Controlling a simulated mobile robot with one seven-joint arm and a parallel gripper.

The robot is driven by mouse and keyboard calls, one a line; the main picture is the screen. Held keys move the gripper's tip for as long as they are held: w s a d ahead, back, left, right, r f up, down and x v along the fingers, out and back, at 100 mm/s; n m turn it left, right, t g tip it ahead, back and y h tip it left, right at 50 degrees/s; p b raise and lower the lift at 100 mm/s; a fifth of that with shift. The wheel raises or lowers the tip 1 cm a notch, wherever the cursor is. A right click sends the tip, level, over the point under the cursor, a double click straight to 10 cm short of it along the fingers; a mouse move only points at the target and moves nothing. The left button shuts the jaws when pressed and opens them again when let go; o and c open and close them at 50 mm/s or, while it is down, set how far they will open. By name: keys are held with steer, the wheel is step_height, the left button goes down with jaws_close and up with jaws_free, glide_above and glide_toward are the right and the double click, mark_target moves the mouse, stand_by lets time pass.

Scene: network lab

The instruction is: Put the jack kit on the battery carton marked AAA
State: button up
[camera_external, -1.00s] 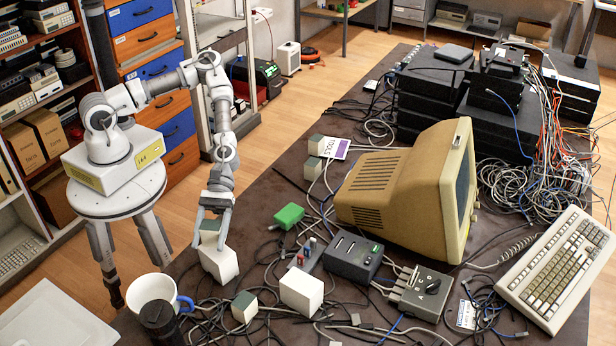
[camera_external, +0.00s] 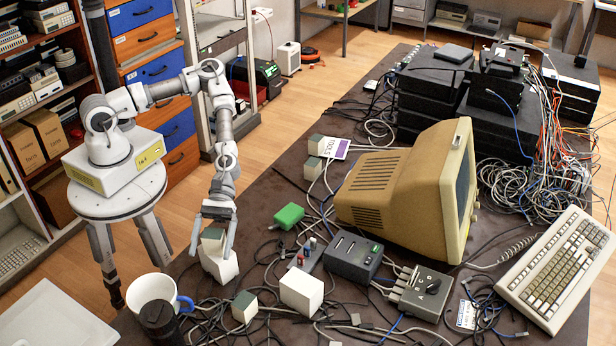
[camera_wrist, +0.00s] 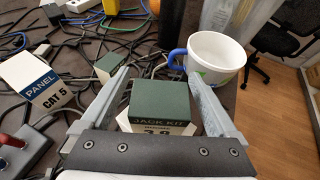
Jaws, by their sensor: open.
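The jack kit (camera_wrist: 158,102) is a small box with a dark green top and a white lower part, lettered JACK KIT. It sits between the two fingers of my gripper (camera_wrist: 160,76) in the wrist view. In the external view, the kit (camera_external: 212,236) shows over a larger white carton (camera_external: 219,268), and my gripper (camera_external: 211,252) reaches down around it. The fingers are open, one on each side of the kit. The kit appears to rest on the carton, but its contact is hidden. No AAA mark can be read on the carton.
A white mug (camera_external: 152,289) with a blue handle and a dark cup (camera_external: 160,322) stand near left. A PANEL CAT 5 carton (camera_external: 301,292) and a small green-topped box (camera_external: 244,307) stand to the right. Loose cables cover much of the table.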

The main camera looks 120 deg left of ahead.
steer(key=shift+r, duration=0.1)
steer(key=shift+a+r, duration=0.15)
steer(key=shift+a, duration=0.1)
steer(key=p+v, duration=0.2)
steer(key=v, duration=0.9)
steer(key=s+f+m+g+y, duration=0.3)
steer(key=s+m+g+y, duration=0.35)
steer(key=s+m, duration=0.4)
steer(key=s+r+m+t+y, duration=0.2)
steer(key=s+r+m, duration=0.2)
steer(key=r, duration=0.4)
steer(key=s+a+r+m+t+y, duration=0.1)
steer(key=s+r+m, duration=0.3)
steer(key=r, duration=0.4)
steer(key=s+r+m+t+y, duration=0.3)
steer(key=s+r+m, duration=0.1)
steer(key=r, duration=0.4)
steer(key=shift+s+a+t, duration=0.35)
steer(key=shift+s, duration=0.15)
